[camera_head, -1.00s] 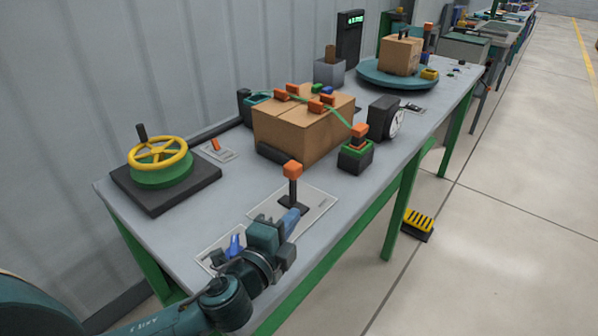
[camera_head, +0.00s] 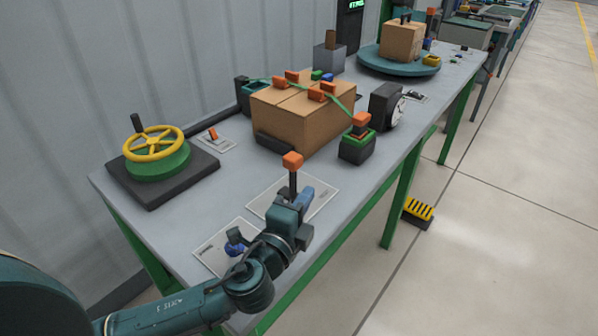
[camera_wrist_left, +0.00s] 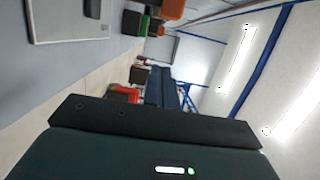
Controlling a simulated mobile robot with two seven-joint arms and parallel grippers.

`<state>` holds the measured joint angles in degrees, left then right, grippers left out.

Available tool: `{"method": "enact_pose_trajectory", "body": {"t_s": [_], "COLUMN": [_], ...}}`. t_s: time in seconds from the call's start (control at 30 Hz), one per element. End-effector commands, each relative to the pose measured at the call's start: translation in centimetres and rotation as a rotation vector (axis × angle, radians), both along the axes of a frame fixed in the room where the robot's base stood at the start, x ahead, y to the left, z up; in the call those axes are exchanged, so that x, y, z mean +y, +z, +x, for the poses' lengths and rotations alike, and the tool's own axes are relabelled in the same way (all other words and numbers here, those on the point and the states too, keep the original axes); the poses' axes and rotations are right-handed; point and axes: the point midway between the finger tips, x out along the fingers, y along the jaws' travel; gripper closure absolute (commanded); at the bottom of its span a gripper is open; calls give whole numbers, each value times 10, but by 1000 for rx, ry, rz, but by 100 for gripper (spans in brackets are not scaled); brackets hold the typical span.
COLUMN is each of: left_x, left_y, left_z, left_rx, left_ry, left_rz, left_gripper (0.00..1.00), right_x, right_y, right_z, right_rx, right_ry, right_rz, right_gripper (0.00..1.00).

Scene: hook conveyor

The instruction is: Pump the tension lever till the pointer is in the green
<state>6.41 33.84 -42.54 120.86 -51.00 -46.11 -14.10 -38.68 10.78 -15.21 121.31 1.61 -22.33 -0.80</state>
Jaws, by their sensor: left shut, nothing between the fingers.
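The lever with an orange block knob (camera_head: 292,160) stands roughly upright on a pale plate (camera_head: 325,184) at the near part of the bench. My left gripper (camera_head: 306,198) is shut and empty, low beside the lever's shaft. It hides the lever's base, and I cannot tell whether it touches the shaft. A black box with a round white dial (camera_head: 397,112) stands farther along the bench. The dial is seen almost edge-on, so its pointer and any green zone cannot be read. My right gripper is not in view.
A strapped cardboard box (camera_head: 300,112) sits behind the lever. A green-and-black block with an orange button (camera_head: 357,138) stands right of it. A yellow handwheel (camera_head: 153,145) is at left, and a plate with a blue knob (camera_head: 236,246) lies near my arm. A yellow-topped pedal (camera_head: 419,210) is on the floor.

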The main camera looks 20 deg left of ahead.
Motion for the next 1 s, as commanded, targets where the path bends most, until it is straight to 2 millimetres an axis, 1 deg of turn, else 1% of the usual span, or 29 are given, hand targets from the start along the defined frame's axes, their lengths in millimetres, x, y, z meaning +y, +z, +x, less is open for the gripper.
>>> {"method": "enact_pose_trajectory", "body": {"t_s": [0.03,0.23,0.3,0.4,0.5,0.63,1.0], "left_x": [-1,-6,10,22,29,33,33], "left_y": [4,3,1,1,1,0,0], "left_z": [13,54,55,59,62,63,63], "left_rx": [-4,-3,0,1,1,1,2], "left_ry": [1,1,2,2,0,1,1], "left_rz": [1,0,6,4,2,1,-4], "left_gripper": [100,100,100,100,100,100,100], "right_x": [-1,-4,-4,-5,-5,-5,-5], "right_y": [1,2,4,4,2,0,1], "right_z": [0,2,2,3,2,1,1], "right_rx": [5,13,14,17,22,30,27], "right_ry": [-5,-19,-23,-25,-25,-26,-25], "right_rz": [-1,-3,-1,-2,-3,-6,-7], "right_gripper": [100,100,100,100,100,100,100]}}
